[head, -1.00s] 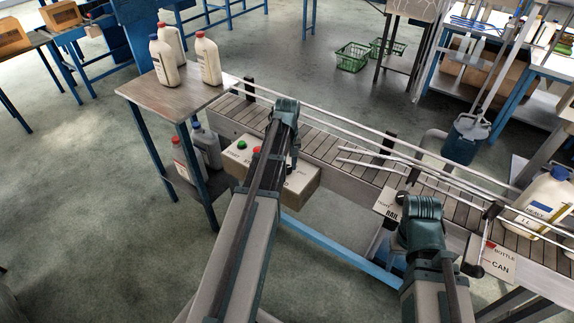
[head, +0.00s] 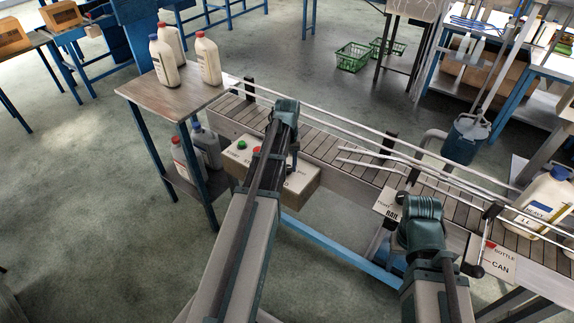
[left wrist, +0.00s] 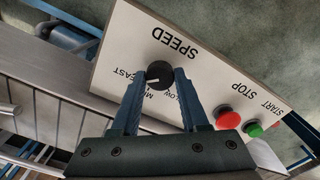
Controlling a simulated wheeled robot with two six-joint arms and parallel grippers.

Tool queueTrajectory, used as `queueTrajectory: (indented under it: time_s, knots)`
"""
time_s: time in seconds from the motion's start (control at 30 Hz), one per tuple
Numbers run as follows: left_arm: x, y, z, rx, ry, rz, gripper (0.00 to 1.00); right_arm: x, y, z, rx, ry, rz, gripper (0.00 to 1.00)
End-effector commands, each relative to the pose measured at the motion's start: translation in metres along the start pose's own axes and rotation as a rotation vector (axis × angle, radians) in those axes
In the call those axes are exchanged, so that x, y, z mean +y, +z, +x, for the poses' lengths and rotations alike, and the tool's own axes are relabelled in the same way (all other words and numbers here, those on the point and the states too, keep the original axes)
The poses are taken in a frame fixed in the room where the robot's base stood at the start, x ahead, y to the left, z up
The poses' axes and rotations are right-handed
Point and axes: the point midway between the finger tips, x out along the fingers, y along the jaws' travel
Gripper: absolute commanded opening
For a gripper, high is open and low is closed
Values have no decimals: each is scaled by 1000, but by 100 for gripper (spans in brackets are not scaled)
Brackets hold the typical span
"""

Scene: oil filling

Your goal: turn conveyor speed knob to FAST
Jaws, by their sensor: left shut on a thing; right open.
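The black speed knob (left wrist: 159,73) sits on the white control panel (left wrist: 120,45), shown upside down in the left wrist view. My left gripper (left wrist: 158,76) is shut on the knob, a finger on each side. The knob's white mark points to the lower left in that view, roughly toward the FAST and middle labels; the exact setting is unclear. In the head view my left gripper (head: 292,160) is down at the control box (head: 302,180), its fingertips and the knob hidden. My right gripper (head: 422,212) is open beside the conveyor, its fingers mostly hidden by the wrist.
Red stop (left wrist: 227,118) and green start (left wrist: 253,129) buttons are close beside my left fingers. The conveyor (head: 325,147) with its rails runs behind the box. A jug (head: 546,203) stands on it at right. Bottles stand on a side table (head: 165,92) at left.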

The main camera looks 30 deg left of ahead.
Motion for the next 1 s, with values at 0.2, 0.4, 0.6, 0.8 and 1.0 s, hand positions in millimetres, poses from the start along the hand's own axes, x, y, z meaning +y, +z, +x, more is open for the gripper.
queueTrajectory:
  time_s: [0.2,0.4,0.6,0.8,1.0]
  knots:
    - [0,0,0,0,0,1,53,0,0,0,0,0,0,50]
    - [0,0,0,0,0,0,74,0,0,0,0,0,0,50]
    - [0,0,0,0,0,0,74,0,0,0,0,0,0,50]
    - [0,0,-7,0,0,0,74,1,0,-7,0,0,0,50]
    - [0,0,-25,0,0,0,74,2,2,-25,0,0,0,50]
